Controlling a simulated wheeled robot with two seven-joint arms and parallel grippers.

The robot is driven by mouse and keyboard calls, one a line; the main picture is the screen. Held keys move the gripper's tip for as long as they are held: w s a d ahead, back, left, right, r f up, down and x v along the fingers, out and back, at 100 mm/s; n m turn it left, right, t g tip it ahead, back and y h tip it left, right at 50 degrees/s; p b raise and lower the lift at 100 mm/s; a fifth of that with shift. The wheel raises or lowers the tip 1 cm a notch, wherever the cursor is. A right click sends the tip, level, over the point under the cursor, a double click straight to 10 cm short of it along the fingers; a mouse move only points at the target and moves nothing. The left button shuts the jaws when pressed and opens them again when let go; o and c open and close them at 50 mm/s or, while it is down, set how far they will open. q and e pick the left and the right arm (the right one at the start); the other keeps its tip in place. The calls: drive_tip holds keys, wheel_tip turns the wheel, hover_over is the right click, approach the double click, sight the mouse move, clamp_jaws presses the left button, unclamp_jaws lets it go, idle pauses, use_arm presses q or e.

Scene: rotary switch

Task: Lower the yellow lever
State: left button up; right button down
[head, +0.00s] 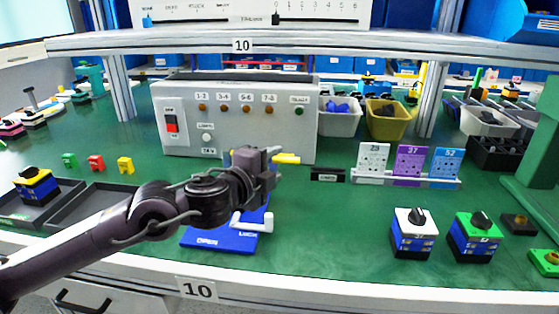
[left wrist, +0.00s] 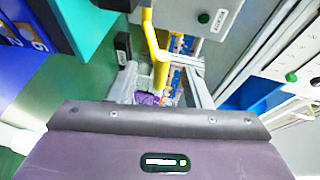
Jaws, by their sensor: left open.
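The yellow lever (head: 287,159) sticks out sideways in front of the grey control box, just beyond my left gripper. My left gripper (head: 270,162) is open at the lever and hides part of it in the head view. In the left wrist view the yellow lever (left wrist: 159,62) runs down toward the dark gripper part at the bottom. Whether the gripper touches it I cannot tell. A blue base (head: 228,238) marked OPEN, with a white handle (head: 258,222), sits below the gripper. My right gripper is not in view.
The grey control box (head: 235,135) has a red switch (head: 172,122) and several small knobs. Three cards (head: 409,162) stand on a rack to the right. Two switch blocks (head: 411,233) (head: 473,237) stand at the front right. The green table between them is clear.

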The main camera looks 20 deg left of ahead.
use_arm(q)
drive_tip(key=v, duration=0.3)
drive_tip(key=shift+s+a, duration=0.1)
drive_tip(key=shift+s, duration=0.1)
drive_tip(key=shift+s+r, duration=0.15)
drive_tip(key=shift+s, duration=0.3)
